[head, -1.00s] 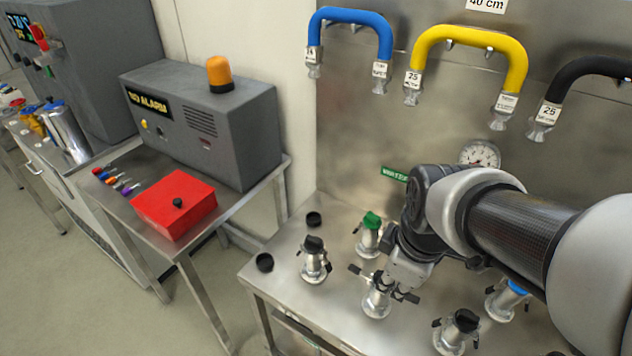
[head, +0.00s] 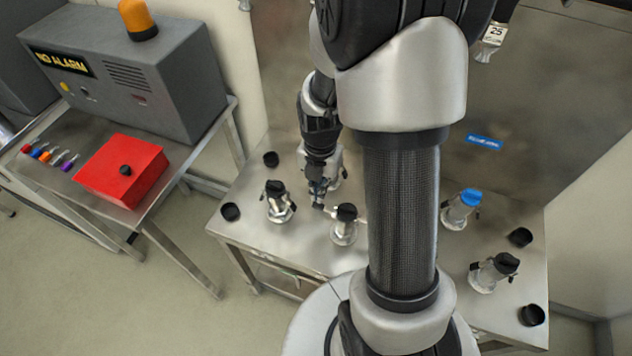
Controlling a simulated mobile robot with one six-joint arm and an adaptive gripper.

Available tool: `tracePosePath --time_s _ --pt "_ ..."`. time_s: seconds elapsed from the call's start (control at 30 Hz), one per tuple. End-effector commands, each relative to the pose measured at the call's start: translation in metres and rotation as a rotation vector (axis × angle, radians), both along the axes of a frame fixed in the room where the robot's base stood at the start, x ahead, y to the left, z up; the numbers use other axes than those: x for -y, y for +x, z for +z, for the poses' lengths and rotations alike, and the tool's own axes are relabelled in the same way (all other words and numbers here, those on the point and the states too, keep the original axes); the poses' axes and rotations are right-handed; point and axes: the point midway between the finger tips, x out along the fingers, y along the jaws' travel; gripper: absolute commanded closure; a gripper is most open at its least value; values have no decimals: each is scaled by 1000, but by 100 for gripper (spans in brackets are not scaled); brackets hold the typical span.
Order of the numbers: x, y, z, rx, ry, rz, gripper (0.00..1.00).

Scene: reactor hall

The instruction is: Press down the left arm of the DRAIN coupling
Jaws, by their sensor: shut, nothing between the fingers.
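No DRAIN label is readable in the head view, so I cannot tell by name which coupling is meant. A silver coupling with a black top (head: 345,225) stands upright at the front middle of the steel bench. A short arm appears to stick out from its left side, close to my fingertips. My gripper (head: 318,195) points down just left of and behind this coupling. It is shut with nothing in it. Whether it touches the arm I cannot tell. Another coupling behind my gripper is mostly hidden.
A black-topped coupling (head: 279,203) stands to the left. A blue-topped one (head: 461,209) and another black-topped one (head: 492,273) stand to the right. Loose black caps (head: 230,211) lie on the bench (head: 235,228). A red box (head: 120,172) is on the side table.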

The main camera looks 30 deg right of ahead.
Motion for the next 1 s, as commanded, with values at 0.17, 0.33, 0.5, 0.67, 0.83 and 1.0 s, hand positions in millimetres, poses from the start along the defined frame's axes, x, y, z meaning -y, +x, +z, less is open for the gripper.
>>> tracePosePath --time_s 0.17,0.33,0.5,0.67,0.83,1.0 --pt "0 0 -13 -1 0 -1 100" --pt "0 0 -25 -1 1 -1 100" --pt "0 0 -37 0 0 -1 100" --pt "0 0 -49 0 0 -1 100" --pt "0 0 -61 -1 0 -1 100" --pt "-1 0 -72 -1 0 -1 100"
